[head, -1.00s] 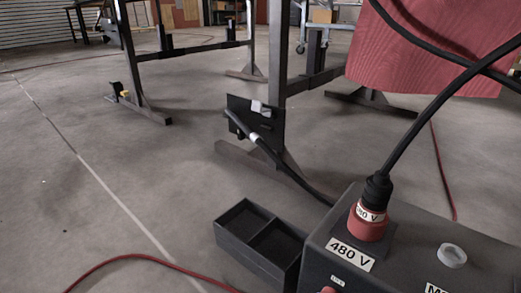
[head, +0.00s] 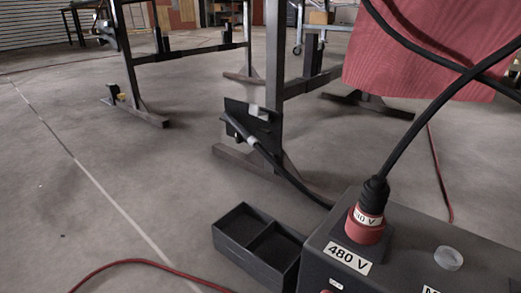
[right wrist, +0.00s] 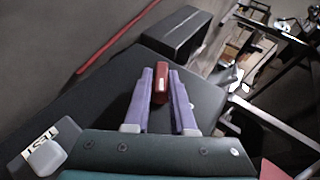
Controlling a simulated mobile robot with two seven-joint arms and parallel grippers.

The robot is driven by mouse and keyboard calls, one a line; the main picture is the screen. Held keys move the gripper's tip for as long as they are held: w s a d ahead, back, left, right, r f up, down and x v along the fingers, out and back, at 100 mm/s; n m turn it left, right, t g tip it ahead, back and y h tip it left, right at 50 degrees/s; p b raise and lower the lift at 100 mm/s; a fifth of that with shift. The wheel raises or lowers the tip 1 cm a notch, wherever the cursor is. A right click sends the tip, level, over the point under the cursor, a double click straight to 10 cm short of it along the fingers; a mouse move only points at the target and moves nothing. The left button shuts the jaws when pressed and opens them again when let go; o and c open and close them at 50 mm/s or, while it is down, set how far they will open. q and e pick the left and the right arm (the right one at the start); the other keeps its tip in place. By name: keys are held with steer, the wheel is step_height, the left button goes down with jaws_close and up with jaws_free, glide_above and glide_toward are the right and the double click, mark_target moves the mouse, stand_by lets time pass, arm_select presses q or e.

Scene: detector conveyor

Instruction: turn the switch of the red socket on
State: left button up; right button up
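The red socket (head: 365,228), marked 480 V, sits on top of a dark box (head: 400,262) at lower right in the head view, with a black cable plugged in. A sliver of red (head: 327,291), probably its switch, shows at the bottom edge below a small white label. In the right wrist view, a red switch handle (right wrist: 161,82) stands between the purple fingers of my right gripper (right wrist: 161,78). The fingers are apart, one on each side of it; I cannot tell whether they press on it. My left gripper is not in view.
An open black two-compartment tray (head: 258,243) adjoins the box on the left. Black cables cross at upper right, before a red panel (head: 430,60). Metal frames (head: 275,100) stand behind.

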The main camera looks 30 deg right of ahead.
steer(key=o, duration=0.3)
steer(key=shift+d, duration=0.1)
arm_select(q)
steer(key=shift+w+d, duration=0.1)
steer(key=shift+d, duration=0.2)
arm_select(e)
steer(key=shift+o, duration=0.3)
steer(key=shift+w+d+r, duration=0.1)
steer(key=shift+d, duration=0.05)
arm_select(q)
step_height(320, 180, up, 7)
steer(key=p, duration=0.6)
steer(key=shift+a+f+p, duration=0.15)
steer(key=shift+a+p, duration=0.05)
steer(key=shift+p, duration=0.15)
arm_select(e)
steer(key=v, duration=1)
steer(key=shift+o, duration=0.2)
